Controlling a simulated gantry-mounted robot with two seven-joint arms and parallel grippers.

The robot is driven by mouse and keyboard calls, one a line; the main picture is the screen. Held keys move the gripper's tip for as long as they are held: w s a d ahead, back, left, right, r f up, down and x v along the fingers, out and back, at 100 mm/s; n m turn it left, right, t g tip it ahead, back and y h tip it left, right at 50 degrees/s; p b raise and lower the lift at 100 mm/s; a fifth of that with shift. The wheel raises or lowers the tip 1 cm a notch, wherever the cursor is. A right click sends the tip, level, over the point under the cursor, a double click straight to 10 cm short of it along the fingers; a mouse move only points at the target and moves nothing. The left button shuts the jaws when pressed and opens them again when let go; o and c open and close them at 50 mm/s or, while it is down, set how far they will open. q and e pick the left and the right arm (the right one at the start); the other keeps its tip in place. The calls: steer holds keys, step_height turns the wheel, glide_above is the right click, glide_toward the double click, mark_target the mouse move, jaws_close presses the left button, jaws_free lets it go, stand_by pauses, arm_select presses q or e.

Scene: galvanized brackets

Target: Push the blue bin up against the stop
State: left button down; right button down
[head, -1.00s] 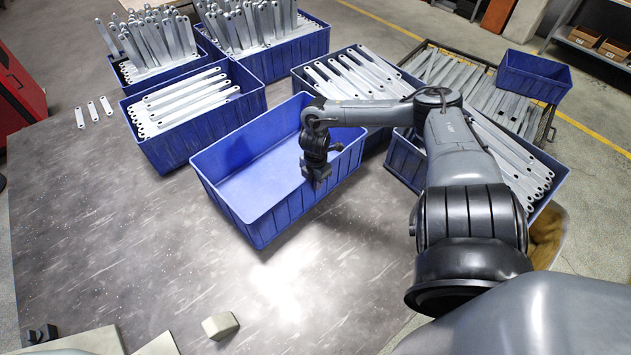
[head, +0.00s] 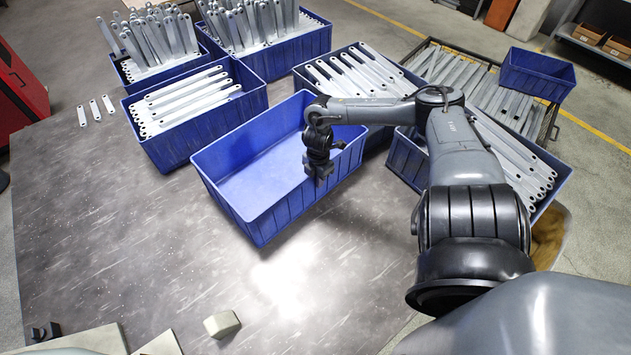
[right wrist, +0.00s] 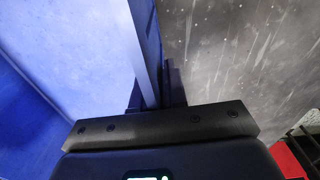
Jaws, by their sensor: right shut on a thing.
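The empty blue bin (head: 262,212) stands on the dark table in the middle of the head view, set at an angle. My right gripper (head: 319,178) is at its right long wall, pointing down over the rim. In the right wrist view the bin's wall (right wrist: 143,50) runs between the fingers, with the blue inside on the left and table on the right, and the gripper is shut on it. I cannot make out for certain which thing is the stop. A dark two-part piece (head: 45,332) at the lower left may be my left gripper; its jaws are unclear.
A small pale block (head: 222,324) lies near the front. Bins of galvanized brackets stand behind: one at the left (head: 190,135), one just beyond the blue bin (head: 378,138), one at the right (head: 405,160). The table left and front of the blue bin is mostly clear.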

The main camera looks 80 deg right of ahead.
steer(key=shift+s+d, duration=0.3)
steer(key=shift+d, duration=0.15)
arm_select(q)
steer(key=shift+s+d+r, duration=0.2)
steer(key=shift+d+r, duration=0.05)
steer(key=shift+d, duration=0.35)
arm_select(e)
steer(key=shift+s+d, duration=0.55)
steer(key=shift+d, duration=0.35)
